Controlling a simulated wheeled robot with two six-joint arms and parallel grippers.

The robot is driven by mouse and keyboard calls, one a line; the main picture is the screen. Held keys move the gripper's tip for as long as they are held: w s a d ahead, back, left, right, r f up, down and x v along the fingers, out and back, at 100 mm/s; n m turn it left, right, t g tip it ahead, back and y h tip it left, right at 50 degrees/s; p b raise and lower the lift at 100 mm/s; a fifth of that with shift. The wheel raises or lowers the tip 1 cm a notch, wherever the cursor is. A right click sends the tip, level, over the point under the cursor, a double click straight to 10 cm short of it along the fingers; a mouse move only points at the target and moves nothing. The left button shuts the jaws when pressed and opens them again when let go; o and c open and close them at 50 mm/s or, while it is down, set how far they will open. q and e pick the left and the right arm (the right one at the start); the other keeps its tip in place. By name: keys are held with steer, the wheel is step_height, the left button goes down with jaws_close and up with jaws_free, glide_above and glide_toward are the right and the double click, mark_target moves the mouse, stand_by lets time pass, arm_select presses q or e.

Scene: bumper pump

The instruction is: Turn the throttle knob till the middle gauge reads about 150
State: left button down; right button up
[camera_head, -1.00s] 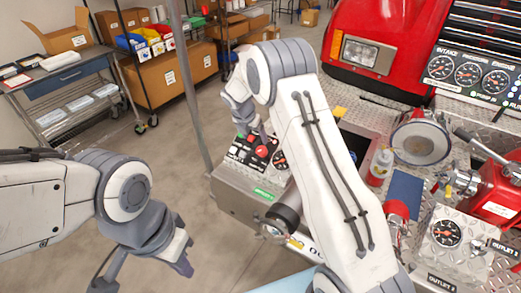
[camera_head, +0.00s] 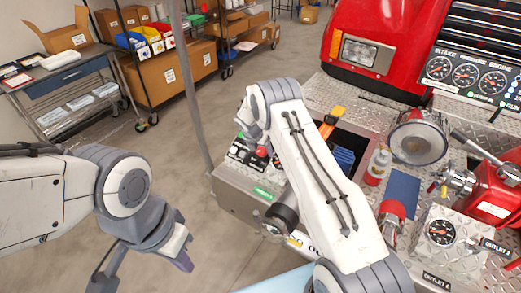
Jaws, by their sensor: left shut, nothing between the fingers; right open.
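A red knob (camera_head: 262,152) sits on the black control panel of the grey metal box left of centre; I take it for the throttle knob. My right gripper (camera_head: 257,143) is over this panel, close to the red knob. Its fingers are small and partly hidden, and I cannot tell whether they touch the knob. The middle gauge (camera_head: 466,75) is in the row of three dials on the panel at upper right. Its reading is too small to tell. My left gripper (camera_head: 186,262) is shut and empty over the floor at lower left.
My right forearm crosses in front of the box and deck. A bottle (camera_head: 377,166), a blue pad (camera_head: 403,192), a round lamp (camera_head: 418,138) and an outlet gauge (camera_head: 441,232) stand on the right. A grey pole (camera_head: 190,95) rises behind the box. Open floor lies left.

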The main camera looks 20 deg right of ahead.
jaws_close()
steer(key=m+b, duration=0.2)
steer(key=shift+f+b, duration=0.2)
steer(key=shift+b, duration=0.1)
steer(key=m+b, duration=0.3)
steer(key=b, duration=0.1)
steer(key=m+t+b, duration=0.1)
steer(key=m+b, duration=0.2)
steer(key=b, duration=0.1)
steer(key=m+b, duration=0.4)
steer(key=shift+s+f+t, duration=0.1)
steer(key=shift+f+t, duration=0.15)
steer(key=shift+t, duration=0.15)
steer(key=m+b, duration=0.5)
steer(key=b, duration=0.2)
steer(key=m+h+b, duration=0.1)
steer(key=m+b, duration=0.4)
steer(key=b, duration=0.2)
steer(key=shift+a+m+t+b, duration=0.1)
steer(key=shift+m+t+b, duration=0.25)
steer(key=shift+m+t, duration=0.05)
steer(key=shift+r+m+h+b, duration=0.2)
steer(key=shift+m+h+b, duration=0.2)
steer(key=shift+m+b, duration=1.4)
steer(key=shift+m, duration=0.4)
